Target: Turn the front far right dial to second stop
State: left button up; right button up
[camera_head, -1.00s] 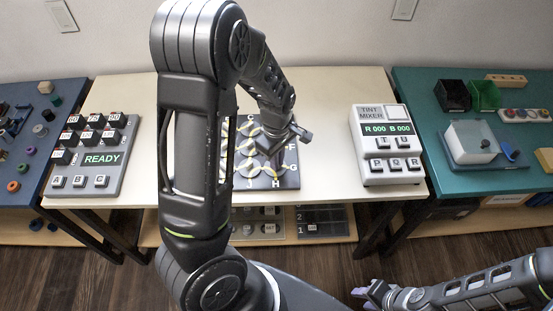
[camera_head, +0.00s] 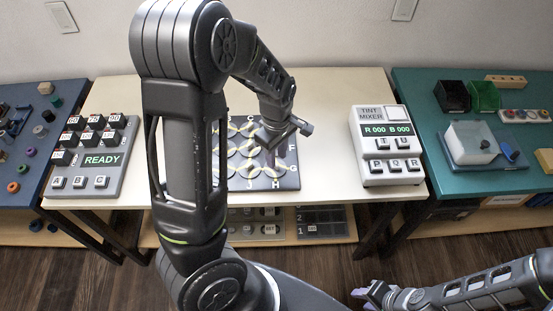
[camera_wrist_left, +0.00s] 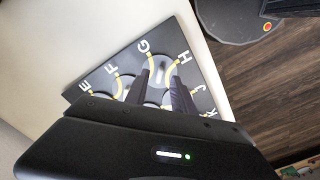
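The black dial board (camera_head: 290,181) lies on the cream table, with round dials ringed in yellow and white letters. In the left wrist view its corner (camera_wrist_left: 72,95) shows letters E, F, G, H, J and K. My left gripper (camera_head: 272,158) is over the right part of the board, pointing down. In the left wrist view its two dark fingers (camera_wrist_left: 163,85) are apart, over a grey dial (camera_wrist_left: 157,73) near G and H; contact cannot be told. My arm hides part of the board's left side. My right gripper (camera_head: 366,292) is low at the front, away from the board; its opening is unclear.
A grey box reading READY (camera_head: 103,160) stands left on the cream table (camera_head: 330,150). A white tint mixer (camera_head: 386,147) stands to the right. A blue table (camera_head: 10,165) and a teal table (camera_head: 425,110) with small parts flank it.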

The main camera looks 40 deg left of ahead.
pick_arm(q)
notch_tip(320, 180, up, 5)
jog(key=shift+f, duration=0.1)
dwell(0.7)
